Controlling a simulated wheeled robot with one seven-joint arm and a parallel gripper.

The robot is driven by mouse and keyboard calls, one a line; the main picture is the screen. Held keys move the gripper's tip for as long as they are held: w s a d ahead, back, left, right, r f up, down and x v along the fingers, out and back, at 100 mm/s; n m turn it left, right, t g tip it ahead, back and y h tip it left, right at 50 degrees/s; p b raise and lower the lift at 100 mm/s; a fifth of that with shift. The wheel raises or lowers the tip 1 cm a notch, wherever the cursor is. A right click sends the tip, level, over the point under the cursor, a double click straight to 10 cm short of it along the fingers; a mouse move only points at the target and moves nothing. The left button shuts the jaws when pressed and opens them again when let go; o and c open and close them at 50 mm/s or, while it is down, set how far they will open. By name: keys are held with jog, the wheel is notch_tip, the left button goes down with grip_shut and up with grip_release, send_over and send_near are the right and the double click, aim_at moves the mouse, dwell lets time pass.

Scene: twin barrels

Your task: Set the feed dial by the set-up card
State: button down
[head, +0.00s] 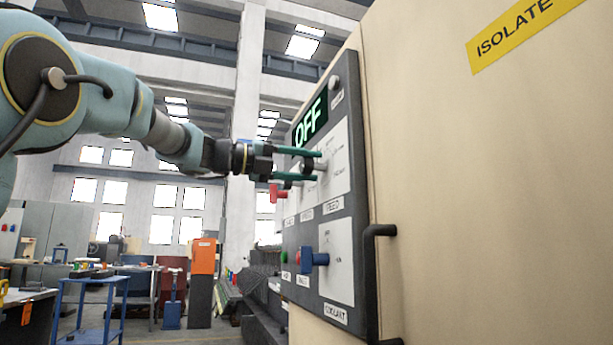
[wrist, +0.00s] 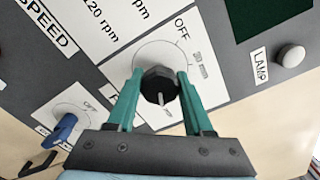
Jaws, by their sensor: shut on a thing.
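The feed dial is a black knob (wrist: 158,86) on a white plate marked OFF, with mm marks on its scale. A small pale pointer shows on the knob's lower side; its exact setting is hard to read. My gripper (wrist: 160,82) is shut on the knob, one teal finger on each side. In the head view my gripper (head: 317,166) reaches the panel from the left, above the FEED label (head: 332,206). The green display (head: 310,121) above reads OFF. I cannot make out a set-up card in either view.
A blue coolant knob (head: 312,260) sticks out lower on the dark panel (head: 358,230). A pale lamp button (head: 335,83) is above. A black door handle (head: 371,270) juts out at the right. A blue trolley (head: 90,300) stands far left.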

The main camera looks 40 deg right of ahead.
jog(key=shift+f+m+b, duration=0.1)
jog(key=shift+m+b, duration=0.25)
jog(key=shift+m, duration=0.15)
jog(key=shift+c, duration=1.5)
grip_release()
jog(key=v, duration=1)
jog(key=shift+w+a+b, duration=0.15)
jog(key=shift+a+b, duration=0.15)
jog(key=shift+a, duration=0.1)
